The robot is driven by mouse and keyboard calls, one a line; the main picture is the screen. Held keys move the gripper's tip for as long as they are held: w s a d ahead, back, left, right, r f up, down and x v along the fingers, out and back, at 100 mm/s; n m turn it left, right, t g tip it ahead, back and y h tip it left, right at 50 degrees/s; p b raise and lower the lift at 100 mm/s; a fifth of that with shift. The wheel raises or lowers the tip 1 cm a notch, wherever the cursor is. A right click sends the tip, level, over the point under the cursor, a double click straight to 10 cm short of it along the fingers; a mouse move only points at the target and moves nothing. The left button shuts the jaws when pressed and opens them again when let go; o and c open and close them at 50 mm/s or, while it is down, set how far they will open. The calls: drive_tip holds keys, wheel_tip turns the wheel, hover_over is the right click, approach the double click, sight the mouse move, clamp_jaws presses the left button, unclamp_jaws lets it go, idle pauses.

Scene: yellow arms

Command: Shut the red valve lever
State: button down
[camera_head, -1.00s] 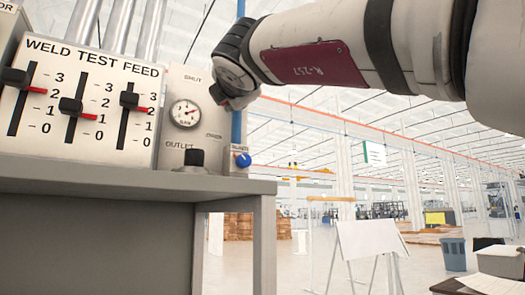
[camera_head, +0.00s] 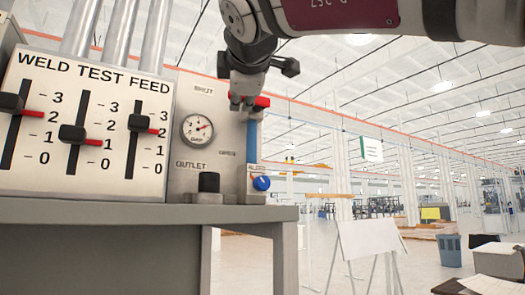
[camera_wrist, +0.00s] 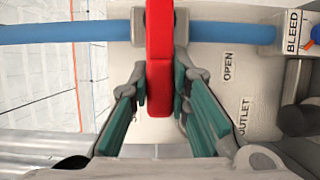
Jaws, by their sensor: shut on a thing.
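The red valve lever (camera_wrist: 159,40) runs up the middle of the wrist view, at about a right angle across the blue pipe (camera_wrist: 90,30). My gripper (camera_wrist: 160,98) has its green-padded fingers on both sides of the lever and is shut on it. A short piece of the red lever (camera_head: 263,101) shows to the right of the fingers. My gripper and wrist hide the rest of the lever and the upper pipe.
The valve panel (camera_head: 225,120) carries a round gauge (camera_head: 197,130) and a black outlet knob (camera_head: 209,183). A blue bleed knob (camera_head: 261,183) is below the pipe. The slider board (camera_head: 110,75) stands left, on a grey bench (camera_head: 120,212).

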drive_tip(key=shift+r, duration=0.1)
idle(0.4)
drive_tip(key=c, duration=1.5)
unclamp_jaws()
drive_tip(key=shift+d, duration=0.1)
drive_tip(key=v, duration=1.2)
